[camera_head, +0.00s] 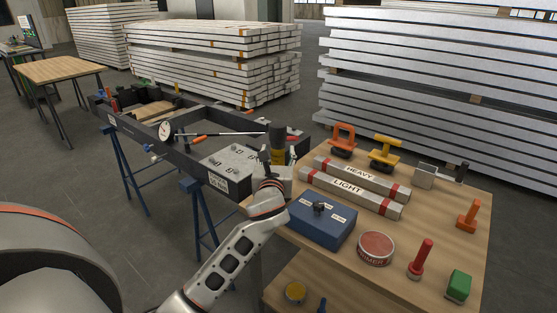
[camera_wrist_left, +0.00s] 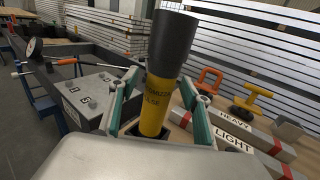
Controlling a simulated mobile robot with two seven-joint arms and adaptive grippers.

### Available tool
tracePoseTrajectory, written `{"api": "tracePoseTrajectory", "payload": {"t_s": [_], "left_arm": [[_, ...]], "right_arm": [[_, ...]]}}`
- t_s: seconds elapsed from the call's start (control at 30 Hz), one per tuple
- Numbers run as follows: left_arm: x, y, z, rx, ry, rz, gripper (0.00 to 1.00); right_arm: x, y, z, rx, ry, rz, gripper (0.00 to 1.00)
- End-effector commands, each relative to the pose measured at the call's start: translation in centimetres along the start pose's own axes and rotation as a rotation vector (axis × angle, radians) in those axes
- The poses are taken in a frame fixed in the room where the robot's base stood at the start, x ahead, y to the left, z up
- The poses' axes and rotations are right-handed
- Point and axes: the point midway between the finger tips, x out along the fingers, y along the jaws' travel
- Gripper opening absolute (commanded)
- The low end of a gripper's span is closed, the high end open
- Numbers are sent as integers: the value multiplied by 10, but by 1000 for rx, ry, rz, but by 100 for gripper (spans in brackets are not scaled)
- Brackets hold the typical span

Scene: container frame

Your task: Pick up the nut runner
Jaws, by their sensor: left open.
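The upright yellow tool with a wide black top, which looks like the nut runner (camera_wrist_left: 158,95), stands between the fingers of my left gripper (camera_wrist_left: 163,112) in the left wrist view. The fingers have green pads and are open on either side of it; I cannot tell whether they touch it. In the head view, the nut runner (camera_head: 278,150) shows at the table's far left edge, with my left gripper (camera_head: 277,168) around its lower part. Its lower end is hidden by the gripper. My right gripper is not in view.
The wooden table (camera_head: 400,232) holds bars marked HEAVY (camera_head: 362,176) and LIGHT (camera_head: 350,191), a blue box (camera_head: 318,226), a round red tin (camera_head: 376,247), and several coloured tools. A dark metal frame (camera_head: 205,155) on blue trestles stands close on the left.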

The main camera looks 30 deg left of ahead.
Motion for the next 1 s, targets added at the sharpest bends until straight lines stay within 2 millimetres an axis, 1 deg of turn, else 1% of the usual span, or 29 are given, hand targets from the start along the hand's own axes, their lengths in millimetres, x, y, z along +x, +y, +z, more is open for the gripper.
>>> {"api": "tracePoseTrajectory", "payload": {"t_s": [0.03,0.1,0.33,0.37,0.4,0.47,0.5,0.53,0.57,0.63,0.87,1.0], "left_arm": [[6,0,0,0,0,1,48],[9,0,0,0,0,0,48],[11,0,1,0,0,-1,48],[11,0,1,0,0,-1,45],[11,0,1,0,0,-1,35],[10,0,1,-1,0,-1,20],[10,0,1,-1,0,-1,9],[10,0,1,0,0,-1,1],[10,0,1,-1,0,-1,0],[11,0,4,-2,-7,-1,0],[11,0,6,-3,-6,-1,0],[11,0,18,-4,-10,0,0]], "right_arm": [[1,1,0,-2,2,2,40],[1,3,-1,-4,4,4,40],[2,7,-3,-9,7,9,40],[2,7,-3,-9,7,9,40],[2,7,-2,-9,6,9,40],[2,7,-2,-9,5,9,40],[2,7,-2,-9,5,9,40],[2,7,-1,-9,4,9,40],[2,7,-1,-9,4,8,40],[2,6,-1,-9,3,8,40],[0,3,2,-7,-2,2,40],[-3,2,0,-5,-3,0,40]]}}
